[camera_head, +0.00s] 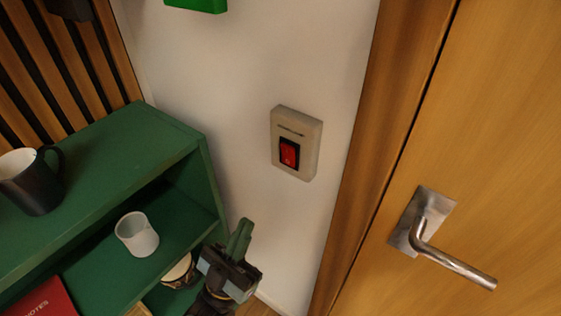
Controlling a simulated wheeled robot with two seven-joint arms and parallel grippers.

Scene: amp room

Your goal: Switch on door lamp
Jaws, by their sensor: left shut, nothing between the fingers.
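A light-coloured switch plate (296,143) with a red rocker switch (289,153) is mounted on the white wall, left of the wooden door frame. My left gripper (241,238) is below and to the left of the switch plate, in front of the wall and beside the green shelf. Its fingers are together, pointing up, and it holds nothing. It is apart from the switch. My right gripper is out of view. No lamp can be made out for certain; a bright green object (198,4) is cut off at the top edge.
A green shelf unit (110,150) stands at the left, holding a dark mug (30,183), a white cup (137,236), a round drum-like item (180,272) and a red book (45,300). A wooden door (500,120) with a metal handle (450,262) is at the right. The wall around the switch is clear.

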